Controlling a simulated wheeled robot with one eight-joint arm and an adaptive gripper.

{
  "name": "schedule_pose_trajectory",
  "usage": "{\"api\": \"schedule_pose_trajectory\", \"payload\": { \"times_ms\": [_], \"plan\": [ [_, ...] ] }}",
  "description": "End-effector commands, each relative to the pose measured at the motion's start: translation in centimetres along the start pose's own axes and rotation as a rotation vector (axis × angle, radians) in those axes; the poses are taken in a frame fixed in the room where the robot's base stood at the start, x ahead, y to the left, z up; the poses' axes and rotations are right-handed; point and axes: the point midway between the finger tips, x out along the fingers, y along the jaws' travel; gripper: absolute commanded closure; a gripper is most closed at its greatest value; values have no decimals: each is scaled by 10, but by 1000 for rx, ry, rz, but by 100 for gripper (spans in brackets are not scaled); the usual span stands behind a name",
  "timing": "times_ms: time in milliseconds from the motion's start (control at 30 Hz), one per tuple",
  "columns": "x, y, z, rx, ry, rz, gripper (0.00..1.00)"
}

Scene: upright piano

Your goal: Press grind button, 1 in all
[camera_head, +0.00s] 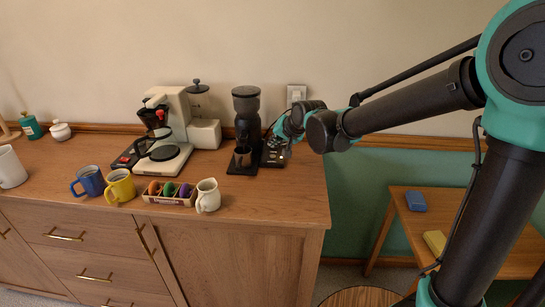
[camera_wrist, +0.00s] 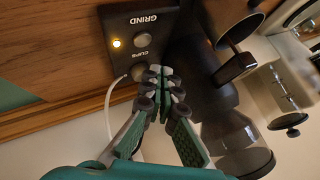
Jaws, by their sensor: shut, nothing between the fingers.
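The grind button (camera_wrist: 142,39) is a round grey button next to the GRIND label on a dark control box (camera_wrist: 170,22). A small yellow light (camera_wrist: 116,43) glows beside it. A round knob (camera_wrist: 138,72) sits by the CUPS label. My gripper (camera_wrist: 160,72) is shut and empty, its fingertips over the knob end of the box and off the grind button. I cannot tell whether they touch the box. In the head view my gripper (camera_head: 279,134) is above the control box (camera_head: 274,155), to the right of the black grinder (camera_head: 246,112), partly hiding the box.
A coffee maker (camera_head: 174,120) stands left of the grinder. Blue (camera_head: 90,181) and yellow (camera_head: 121,187) mugs, a divided tray (camera_head: 151,198) and a cream jug (camera_head: 208,196) line the wooden cabinet's front. A wall socket (camera_head: 296,93) is behind my gripper. A low table (camera_head: 480,240) stands right.

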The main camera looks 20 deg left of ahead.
Motion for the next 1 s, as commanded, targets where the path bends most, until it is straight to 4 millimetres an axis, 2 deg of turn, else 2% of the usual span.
{"api": "schedule_pose_trajectory", "payload": {
  "times_ms": [333,1000],
  "plan": [
    [-19,-13,-13,0,0,0,100],
    [-20,-14,-14,0,0,0,100]
  ]
}}
